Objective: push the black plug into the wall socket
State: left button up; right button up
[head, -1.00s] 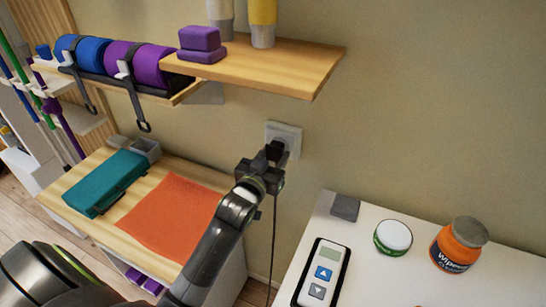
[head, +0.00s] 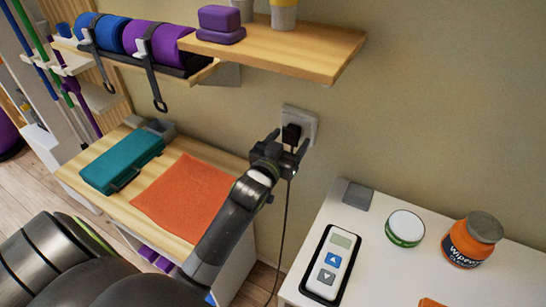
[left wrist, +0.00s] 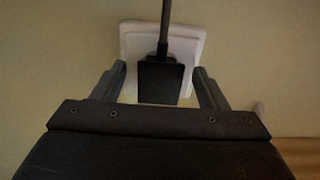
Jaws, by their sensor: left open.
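The black plug (head: 291,133) is at the white wall socket (head: 312,122), upright against its face. I cannot tell whether it is fully seated. My left gripper (head: 288,146) is open just in front of the socket. In the left wrist view the plug (left wrist: 160,82) lies between the two open fingers (left wrist: 161,86), with a gap on each side. The socket plate (left wrist: 188,48) shows behind it. The plug's dark cable (head: 284,222) hangs down the wall in the head view. My right gripper is not in view.
A wooden shelf (head: 320,48) juts out above and left of the socket. Below left is a wooden-topped unit with an orange cloth (head: 185,195) and a teal case (head: 122,162). A white table (head: 385,215) at lower right holds a remote (head: 330,262) and an orange wipes tub (head: 468,242).

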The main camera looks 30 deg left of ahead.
pick_arm(q)
jog(key=s+b, duration=0.2)
jog(key=s, duration=1.4)
jog(key=shift+s+d, duration=0.35)
jog(key=shift+d, duration=0.1)
notch_tip(320, 180, down, 36)
jog(key=s+a+g, duration=0.2)
jog(key=s+g, duration=0.1)
jog(key=g, duration=0.5)
jog(key=s+a+f+g, duration=0.1)
jog(key=s+f+g, duration=0.5)
jog(key=s+f, duration=1.4)
jog(key=shift+s+a+f+g, duration=0.2)
jog(key=shift+a+f+g, duration=0.1)
jog(key=s+f, duration=0.1)
jog(key=s, duration=0.2)
jog(key=s+f+g, duration=0.1)
jog(key=s, duration=0.2)
jog(key=s+f+g, duration=0.1)
jog(key=s, duration=0.2)
jog(key=shift+s+f, duration=0.1)
jog(key=shift+s, duration=0.1)
jog(key=shift+c, duration=0.5)
